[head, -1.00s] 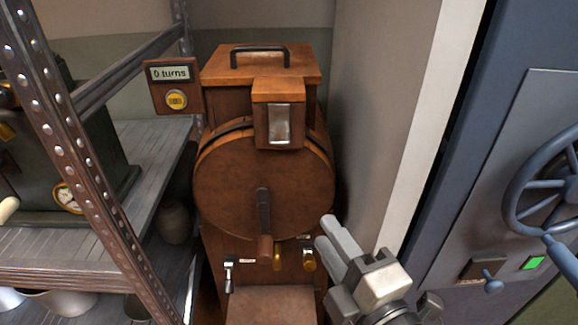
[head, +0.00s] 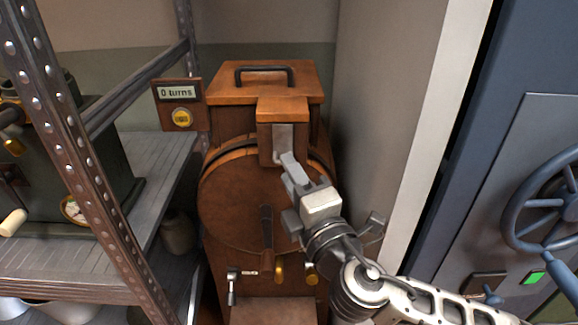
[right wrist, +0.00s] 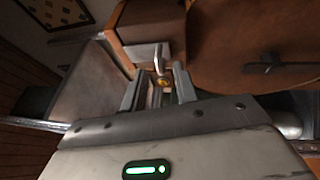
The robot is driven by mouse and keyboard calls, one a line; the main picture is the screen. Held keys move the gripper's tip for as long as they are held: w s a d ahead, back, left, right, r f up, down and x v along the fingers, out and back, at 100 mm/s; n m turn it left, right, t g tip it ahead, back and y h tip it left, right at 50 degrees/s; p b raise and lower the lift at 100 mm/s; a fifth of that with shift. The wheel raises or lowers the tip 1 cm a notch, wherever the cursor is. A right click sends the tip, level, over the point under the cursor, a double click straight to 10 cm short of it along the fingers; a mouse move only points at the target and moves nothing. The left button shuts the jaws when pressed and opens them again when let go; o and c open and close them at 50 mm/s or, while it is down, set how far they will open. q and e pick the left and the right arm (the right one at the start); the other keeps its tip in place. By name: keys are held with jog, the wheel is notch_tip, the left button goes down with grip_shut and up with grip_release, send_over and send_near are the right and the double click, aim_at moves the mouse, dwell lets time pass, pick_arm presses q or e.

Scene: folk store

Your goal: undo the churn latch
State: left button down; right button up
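The wooden churn (head: 235,200) stands upright with a round drum, a crank handle (head: 267,228) hanging down its front and a box-shaped housing (head: 283,108) above. The silver latch plate (head: 283,138) is on the front of that housing; its lower part is partly covered by my right gripper (head: 287,166). In the right wrist view the latch (right wrist: 160,58) shows as a pale metal lever just ahead of and between the tips. My right gripper (right wrist: 159,84) has its fingers apart; I cannot tell if they touch the latch. My left gripper is not in view.
A sign reading "0 turns" (head: 178,93) hangs left of the housing. A metal shelf (head: 130,200) stands close on the left. A pale wall (head: 385,120) and a blue safe door with a wheel (head: 550,200) are on the right.

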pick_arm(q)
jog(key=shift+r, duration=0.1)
pick_arm(e)
jog(key=shift+w+a+r, duration=0.1)
jog(key=shift+w+a, duration=0.15)
jog(key=shift+w, duration=0.35)
